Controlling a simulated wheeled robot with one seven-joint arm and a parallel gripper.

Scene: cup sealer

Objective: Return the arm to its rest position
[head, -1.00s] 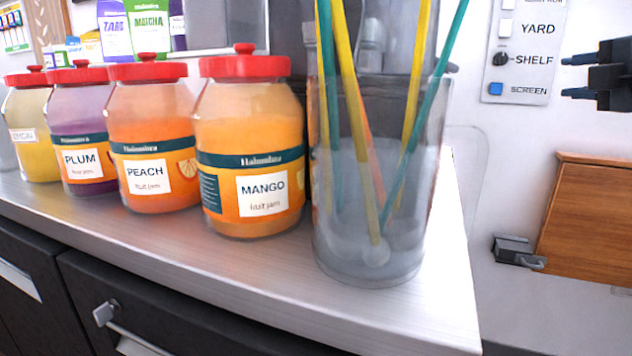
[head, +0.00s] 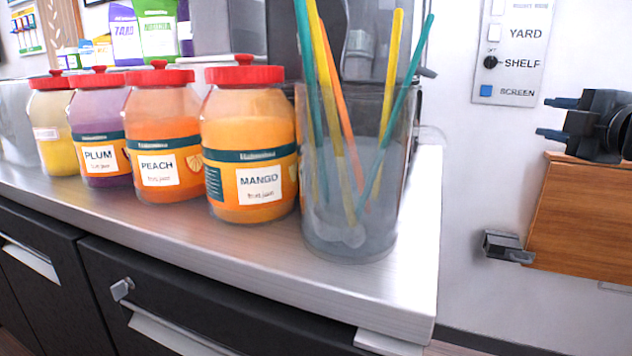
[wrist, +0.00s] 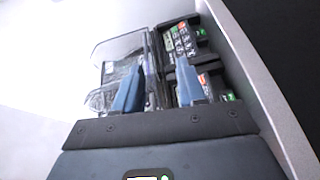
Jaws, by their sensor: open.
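My gripper (head: 544,118) is at the right edge of the head view, dark with two blue fingers pointing left. The fingers are spaced apart with nothing between them. It is in front of the white wall, just above a wooden panel (head: 580,215) and well to the right of the counter. In the wrist view the two blue fingers (wrist: 157,88) stand apart, and behind them is a clear container (wrist: 120,68) beside dark labelled packs (wrist: 183,42). I cannot tell how far these are from the fingertips.
A switch panel (head: 510,60) and a metal bracket (head: 507,246) are on the wall.

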